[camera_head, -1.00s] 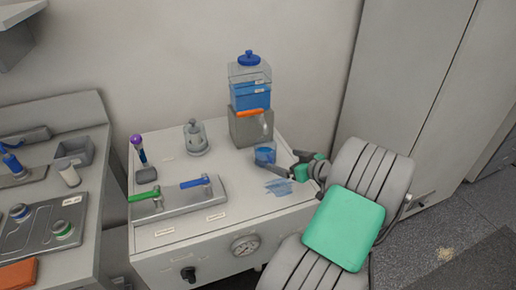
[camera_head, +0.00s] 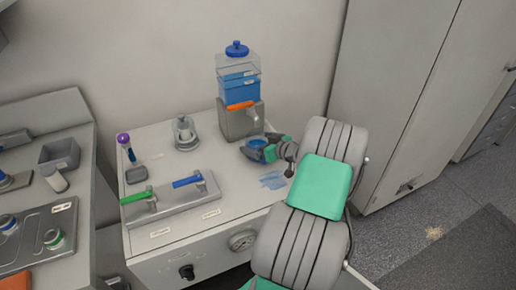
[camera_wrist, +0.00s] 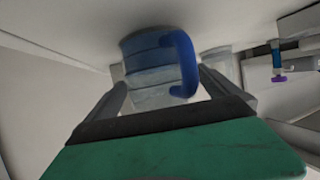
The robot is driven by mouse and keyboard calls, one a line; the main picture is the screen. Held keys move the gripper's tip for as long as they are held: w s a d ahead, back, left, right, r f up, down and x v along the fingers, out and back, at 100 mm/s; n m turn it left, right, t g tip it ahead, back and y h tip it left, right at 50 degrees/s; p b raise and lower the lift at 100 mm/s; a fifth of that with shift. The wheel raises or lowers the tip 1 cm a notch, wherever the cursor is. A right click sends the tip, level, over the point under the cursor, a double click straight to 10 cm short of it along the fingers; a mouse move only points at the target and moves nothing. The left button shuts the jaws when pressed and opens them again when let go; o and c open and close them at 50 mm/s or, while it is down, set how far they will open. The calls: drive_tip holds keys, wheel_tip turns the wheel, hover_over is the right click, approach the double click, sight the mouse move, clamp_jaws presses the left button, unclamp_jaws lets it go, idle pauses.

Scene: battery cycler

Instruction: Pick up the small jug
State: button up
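The small jug (camera_head: 256,142) is a clear cup with blue liquid or tint and a blue handle. It stands on the grey-white bench top in front of the dispenser. The gripper hides most of the jug's lower part in the head view.
The dispenser (camera_head: 240,115), with a blue tank and orange lever, stands just behind the jug. A blue puddle (camera_head: 272,180) lies in front. A valve block (camera_head: 170,200) with green and blue levers and a grey fitting (camera_head: 186,134) stand to the left.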

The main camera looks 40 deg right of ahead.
drive_tip(key=c, duration=1.8)
